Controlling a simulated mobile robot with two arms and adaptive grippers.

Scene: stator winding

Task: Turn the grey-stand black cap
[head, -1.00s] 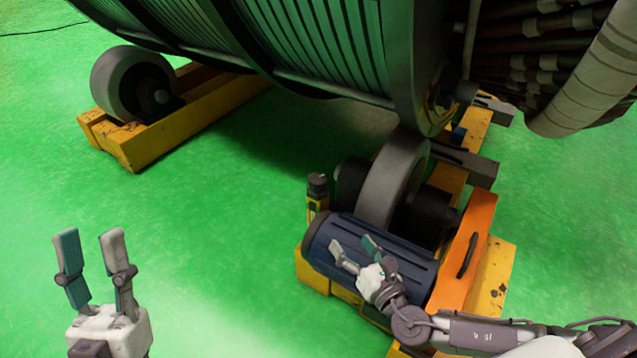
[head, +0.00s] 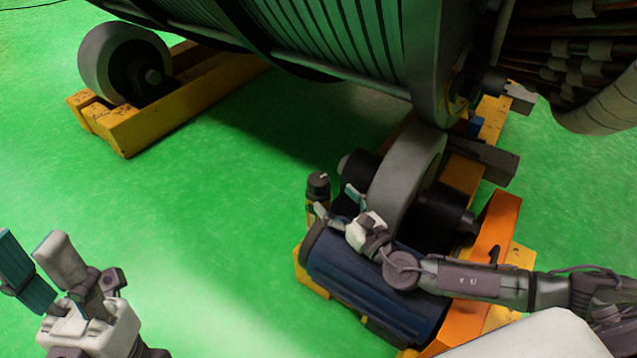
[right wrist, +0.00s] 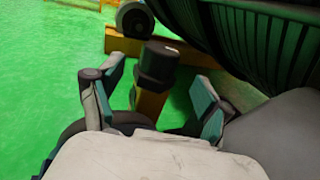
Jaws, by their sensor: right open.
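The black cap (head: 318,184) is a short dark cylinder with a small white mark on top, upright on a yellow post (head: 312,215) beside the blue motor. The cap (right wrist: 158,62) also shows in the right wrist view, between and beyond my fingertips. My right gripper (head: 338,204) is open and empty, close to the cap on its right side in the head view; whether a finger touches it I cannot tell. In the right wrist view the right gripper (right wrist: 158,85) has its fingers spread wide. My left gripper (head: 28,250) is open and empty over the green floor, far left.
The blue motor (head: 370,285) lies below my right wrist. A grey roller wheel (head: 408,178) stands behind it under the large stator (head: 430,60). An orange plate (head: 490,265) is at the right. Green floor left of the post is clear.

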